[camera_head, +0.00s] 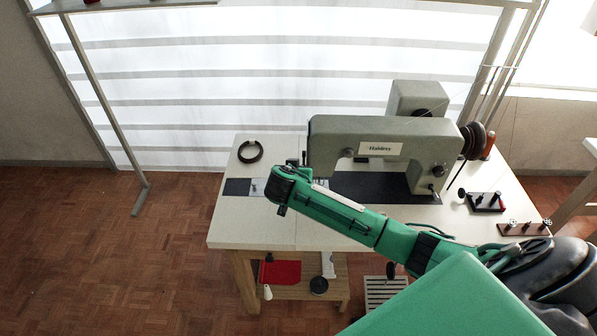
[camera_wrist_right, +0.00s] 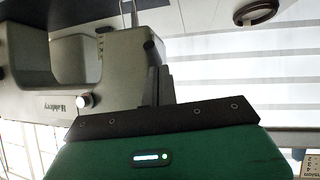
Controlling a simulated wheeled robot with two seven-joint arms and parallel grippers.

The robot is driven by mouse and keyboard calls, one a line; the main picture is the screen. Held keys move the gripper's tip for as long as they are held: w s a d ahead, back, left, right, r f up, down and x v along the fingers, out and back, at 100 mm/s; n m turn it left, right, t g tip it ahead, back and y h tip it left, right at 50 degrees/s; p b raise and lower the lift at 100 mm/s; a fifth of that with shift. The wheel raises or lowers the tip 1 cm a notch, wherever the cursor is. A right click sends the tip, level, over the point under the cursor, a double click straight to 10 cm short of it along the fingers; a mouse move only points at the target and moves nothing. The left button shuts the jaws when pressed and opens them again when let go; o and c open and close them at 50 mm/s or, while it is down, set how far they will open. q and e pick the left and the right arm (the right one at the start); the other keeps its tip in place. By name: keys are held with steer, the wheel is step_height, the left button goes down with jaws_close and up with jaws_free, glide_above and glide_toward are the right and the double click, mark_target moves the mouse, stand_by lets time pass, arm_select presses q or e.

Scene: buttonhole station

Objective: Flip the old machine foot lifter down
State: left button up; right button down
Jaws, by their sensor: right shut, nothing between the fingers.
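The old sewing machine (camera_head: 385,140), grey-green with a name label, stands on the pale table. It also shows upside down in the right wrist view (camera_wrist_right: 120,70). My right arm reaches in from the lower right, in front of the machine, to the left end of its head. My right gripper (camera_wrist_right: 158,86) is shut and empty, its fingers close beside that head end; whether they touch it I cannot tell. A small black knob (camera_wrist_right: 149,45) shows just past the fingertips. I cannot clearly make out the foot lifter or its position. My left gripper is out of view.
The table (camera_head: 228,228) carries a dark ring (camera_head: 250,152) at the back left and small racks (camera_head: 485,202) at the right. A red item (camera_head: 281,272) lies on the lower shelf. The table's left front corner is bare.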

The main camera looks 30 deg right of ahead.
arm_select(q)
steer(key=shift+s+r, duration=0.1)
arm_select(e)
steer(key=shift+w+d+r, duration=0.4)
steer(key=shift+w, duration=0.15)
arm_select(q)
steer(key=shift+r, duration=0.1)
arm_select(e)
steer(key=shift+r, duration=0.1)
